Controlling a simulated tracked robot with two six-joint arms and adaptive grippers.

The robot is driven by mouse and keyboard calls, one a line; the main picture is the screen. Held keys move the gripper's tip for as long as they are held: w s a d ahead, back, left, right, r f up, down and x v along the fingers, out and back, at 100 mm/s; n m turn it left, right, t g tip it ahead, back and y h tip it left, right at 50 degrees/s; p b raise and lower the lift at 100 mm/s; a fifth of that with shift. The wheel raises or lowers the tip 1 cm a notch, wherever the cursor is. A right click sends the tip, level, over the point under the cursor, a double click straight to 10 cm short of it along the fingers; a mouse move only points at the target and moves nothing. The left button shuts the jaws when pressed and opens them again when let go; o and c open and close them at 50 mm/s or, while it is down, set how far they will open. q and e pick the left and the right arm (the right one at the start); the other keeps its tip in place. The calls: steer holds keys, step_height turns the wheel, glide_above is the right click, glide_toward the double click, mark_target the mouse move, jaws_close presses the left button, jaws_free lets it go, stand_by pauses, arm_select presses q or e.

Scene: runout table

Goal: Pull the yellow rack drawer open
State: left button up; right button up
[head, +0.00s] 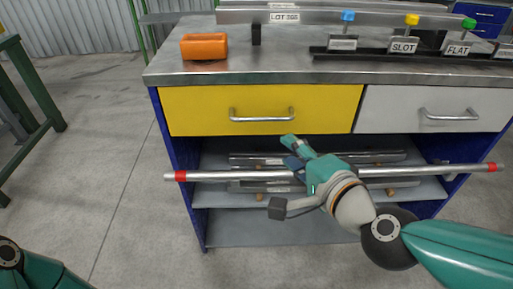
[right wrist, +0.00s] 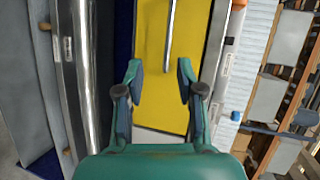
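The yellow drawer (head: 190,112) is closed, its front level with the grey drawer beside it. Its silver bar handle (head: 262,118) runs across the middle of the front. My right gripper (head: 291,150) is just below the handle's right end in the head view, apart from it. In the right wrist view my right gripper (right wrist: 159,70) is open and empty, facing the yellow front (right wrist: 150,45). The handle (right wrist: 170,38) lies beyond the fingertips, nearer the right finger. My left gripper is out of view; only a part of my left arm shows at the lower left.
A silver rail with red ends (head: 215,176) crosses in front of the lower shelves, under my right gripper. The grey drawer (head: 390,108) is to the right. An orange bin (head: 204,46) and labelled blocks stand on the worktop (head: 285,65).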

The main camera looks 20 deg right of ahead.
steer(key=s, duration=0.1)
steer(key=m+p, duration=0.1)
steer(key=p, duration=0.3)
glide_toward(261, 119)
arm_select(q)
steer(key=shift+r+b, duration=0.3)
steer(key=shift+b, duration=0.75)
arm_select(e)
steer(key=shift+t, duration=0.5)
steer(key=shift+d+f+x, duration=0.1)
steer(key=shift+f+x, duration=0.1)
steer(key=shift+x, duration=1.6)
steer(key=shift+d+f+x, duration=0.1)
steer(key=shift+f+x, duration=0.15)
steer(key=shift+x, duration=1.55)
steer(key=shift+f+x, duration=0.2)
steer(key=shift+x, duration=1.6)
steer(key=shift+s, duration=0.1)
jaws_close()
